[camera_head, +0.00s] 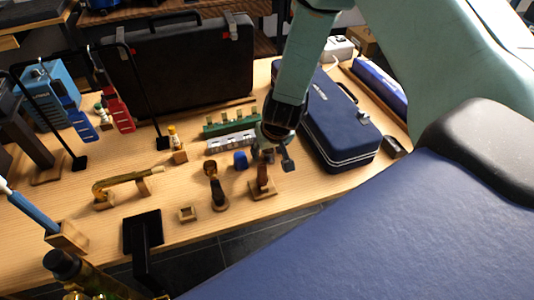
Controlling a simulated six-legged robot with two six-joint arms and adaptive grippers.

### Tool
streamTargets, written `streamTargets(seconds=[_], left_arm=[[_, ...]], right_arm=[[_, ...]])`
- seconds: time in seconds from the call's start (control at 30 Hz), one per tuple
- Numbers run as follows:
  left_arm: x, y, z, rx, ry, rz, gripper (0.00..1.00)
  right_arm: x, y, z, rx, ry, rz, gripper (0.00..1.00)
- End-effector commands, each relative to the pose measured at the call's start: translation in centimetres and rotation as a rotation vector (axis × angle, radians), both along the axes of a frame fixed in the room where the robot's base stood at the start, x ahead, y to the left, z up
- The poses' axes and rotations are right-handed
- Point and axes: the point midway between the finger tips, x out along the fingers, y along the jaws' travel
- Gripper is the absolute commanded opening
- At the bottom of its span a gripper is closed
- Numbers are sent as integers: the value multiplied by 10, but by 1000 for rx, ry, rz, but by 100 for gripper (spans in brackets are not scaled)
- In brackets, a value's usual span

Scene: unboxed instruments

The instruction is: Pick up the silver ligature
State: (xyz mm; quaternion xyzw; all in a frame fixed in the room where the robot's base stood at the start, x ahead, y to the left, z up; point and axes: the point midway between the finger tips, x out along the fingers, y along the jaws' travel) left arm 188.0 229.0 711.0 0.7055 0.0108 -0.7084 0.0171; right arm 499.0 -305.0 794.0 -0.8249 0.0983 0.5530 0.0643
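My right gripper (277,153) hangs from the teal arm over the middle of the table, close to several small instrument parts. Its fingers are small and partly mixed with the things behind them, so I cannot tell whether it is open or shut. A brown upright piece on a wooden base (263,182) stands just below it in the picture. A small greyish thing (268,156) at the top of that piece may be the silver ligature, but it is too small and covered to be sure. My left gripper is not in view.
A blue cap (240,160), a white-grey rack (231,142) and a green rack (229,124) stand left of the gripper. A dark blue case (340,135) lies to its right. A black case (180,75) stands behind.

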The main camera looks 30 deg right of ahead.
Motion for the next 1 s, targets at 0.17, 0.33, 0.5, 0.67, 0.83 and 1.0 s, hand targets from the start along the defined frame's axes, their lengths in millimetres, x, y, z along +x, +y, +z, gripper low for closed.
streamTargets(seconds=[0.17,0.33,0.5,0.67,0.83,1.0], left_arm=[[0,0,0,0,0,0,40],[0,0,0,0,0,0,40],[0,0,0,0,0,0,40],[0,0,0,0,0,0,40],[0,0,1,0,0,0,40],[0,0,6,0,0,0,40]], right_arm=[[0,0,0,0,1,0,34],[-1,0,0,0,1,0,19],[-1,0,0,0,1,0,5],[-1,0,0,0,2,0,0],[-1,0,0,0,2,0,0],[-1,0,9,1,2,-1,0]])
